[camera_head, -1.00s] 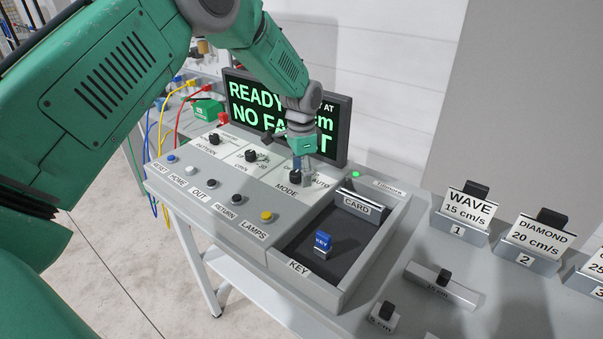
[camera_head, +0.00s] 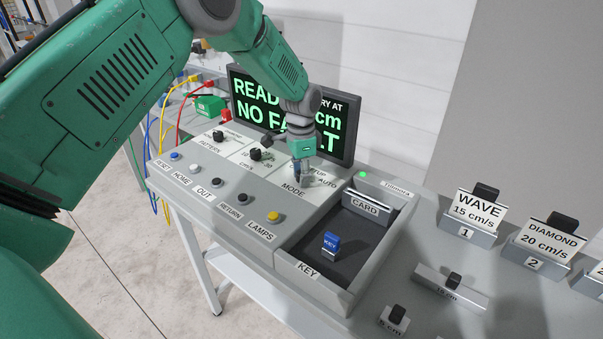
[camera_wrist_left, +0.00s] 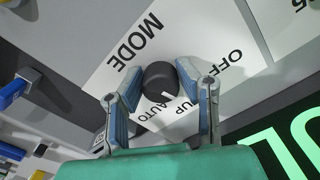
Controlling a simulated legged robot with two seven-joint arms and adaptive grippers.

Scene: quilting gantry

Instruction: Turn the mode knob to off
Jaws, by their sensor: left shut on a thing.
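The mode knob (camera_wrist_left: 160,79) is a round black knob on a white plate (camera_wrist_left: 112,72) marked MODE, OFF, AUTO and a partly hidden label ending in UP. A pale mark on the knob's rim lies on the side of the AUTO and UP labels, away from OFF. My left gripper (camera_head: 302,178) reaches down to the knob from above. In the head view the fingers mostly hide the knob. My right gripper is not in view.
A lit display (camera_head: 345,120) stands close behind my gripper. Two other black knobs (camera_head: 255,154) and a row of buttons (camera_head: 273,216) are nearby. A tray (camera_head: 286,264) with a blue key (camera_head: 331,243) and a card holder (camera_head: 365,204) lies to the right.

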